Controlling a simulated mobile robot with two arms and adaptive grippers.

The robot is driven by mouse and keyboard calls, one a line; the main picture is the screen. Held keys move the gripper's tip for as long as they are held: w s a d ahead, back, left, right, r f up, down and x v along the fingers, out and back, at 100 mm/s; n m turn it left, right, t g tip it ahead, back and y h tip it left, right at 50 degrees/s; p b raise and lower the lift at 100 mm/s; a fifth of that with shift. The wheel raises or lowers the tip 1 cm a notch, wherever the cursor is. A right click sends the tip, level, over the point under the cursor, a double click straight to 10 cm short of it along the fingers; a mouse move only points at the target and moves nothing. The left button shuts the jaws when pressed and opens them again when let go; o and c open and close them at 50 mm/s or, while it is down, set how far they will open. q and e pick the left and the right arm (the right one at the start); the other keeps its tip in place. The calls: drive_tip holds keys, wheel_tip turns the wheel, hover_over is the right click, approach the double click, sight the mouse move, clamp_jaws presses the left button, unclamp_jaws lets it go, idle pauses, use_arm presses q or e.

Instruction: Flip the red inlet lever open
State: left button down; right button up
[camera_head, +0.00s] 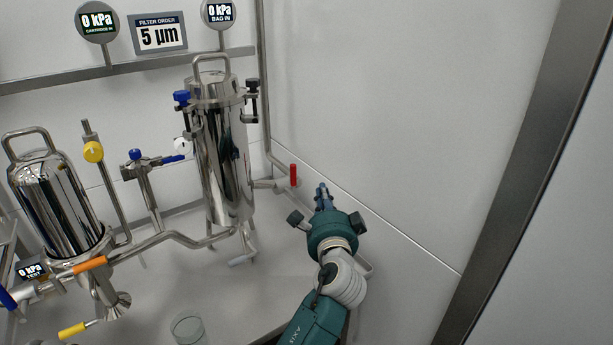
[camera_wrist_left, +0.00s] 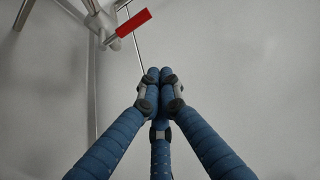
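The red inlet lever (camera_head: 293,175) stands upright on a thin steel pipe right of the tall steel filter housing (camera_head: 222,150). My left gripper (camera_head: 322,190) is just right of the lever and slightly lower in the head view, apart from it. In the left wrist view, the red lever (camera_wrist_left: 133,22) is at the top, beyond and left of the fingertips. The blue fingers of the left gripper (camera_wrist_left: 156,74) are closed together with nothing between them. My right gripper is not in view.
A wall panel lies close on the right, with a dark metal post (camera_head: 510,170) farther right. A smaller steel housing (camera_head: 55,205), an orange lever (camera_head: 90,265) and piping are on the left. A glass beaker (camera_head: 188,328) is at the bottom.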

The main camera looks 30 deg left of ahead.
use_arm(q)
drive_tip(key=w+a+b, duration=0.1)
drive_tip(key=w+a, duration=0.3)
drive_tip(key=a, duration=0.4)
drive_tip(key=shift+w+a, duration=0.2)
drive_tip(key=shift+w, duration=0.15)
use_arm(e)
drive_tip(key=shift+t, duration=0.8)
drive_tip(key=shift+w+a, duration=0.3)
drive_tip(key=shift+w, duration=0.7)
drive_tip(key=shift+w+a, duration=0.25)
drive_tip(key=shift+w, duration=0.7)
use_arm(q)
drive_tip(key=shift+b, duration=0.3)
